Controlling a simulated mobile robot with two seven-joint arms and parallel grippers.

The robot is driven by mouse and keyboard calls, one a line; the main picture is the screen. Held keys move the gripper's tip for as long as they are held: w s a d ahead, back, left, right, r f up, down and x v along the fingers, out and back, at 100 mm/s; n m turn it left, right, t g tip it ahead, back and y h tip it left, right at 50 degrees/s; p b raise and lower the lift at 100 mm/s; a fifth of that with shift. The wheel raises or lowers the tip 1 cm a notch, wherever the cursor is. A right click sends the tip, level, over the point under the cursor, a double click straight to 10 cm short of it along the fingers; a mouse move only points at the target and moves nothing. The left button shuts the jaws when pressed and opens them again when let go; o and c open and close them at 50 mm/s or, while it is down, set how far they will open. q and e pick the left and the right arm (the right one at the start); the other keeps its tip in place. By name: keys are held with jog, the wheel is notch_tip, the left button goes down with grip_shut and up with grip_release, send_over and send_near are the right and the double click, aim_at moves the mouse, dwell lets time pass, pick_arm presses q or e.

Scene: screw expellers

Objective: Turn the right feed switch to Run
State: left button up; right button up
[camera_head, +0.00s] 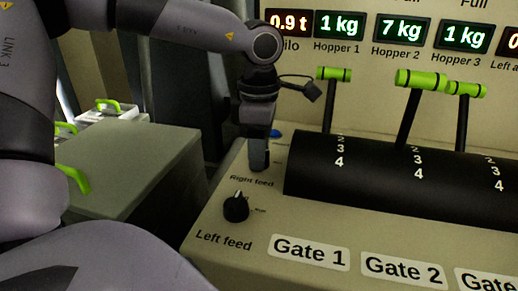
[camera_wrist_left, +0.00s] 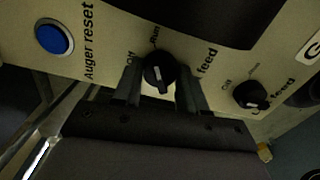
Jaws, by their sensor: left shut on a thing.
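The right feed switch (camera_wrist_left: 160,72) is a black round knob with a white line, in the middle of the left wrist view. Off and Run labels lie above it there; I cannot tell which the line marks. My left gripper (camera_wrist_left: 158,92) is shut on the knob, one finger on each side. In the head view my left gripper (camera_head: 259,160) points down at the panel above the Right feed label and hides the knob. My right gripper is not in view.
The left feed switch (camera_head: 236,207) stands close in front, with its own label. A blue Auger reset button (camera_wrist_left: 54,38) is on the other side. The black gate housing (camera_head: 390,170) with green-handled levers (camera_head: 334,74) rises at the right. A grey box (camera_head: 135,165) stands left of the panel.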

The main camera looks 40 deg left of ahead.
pick_arm(q)
jog(key=o, duration=1.1)
jog(key=shift+c, duration=0.2)
notch_tip(320, 180, up, 7)
jog(key=shift+r+p, duration=0.15)
jog(key=shift+p, duration=0.3)
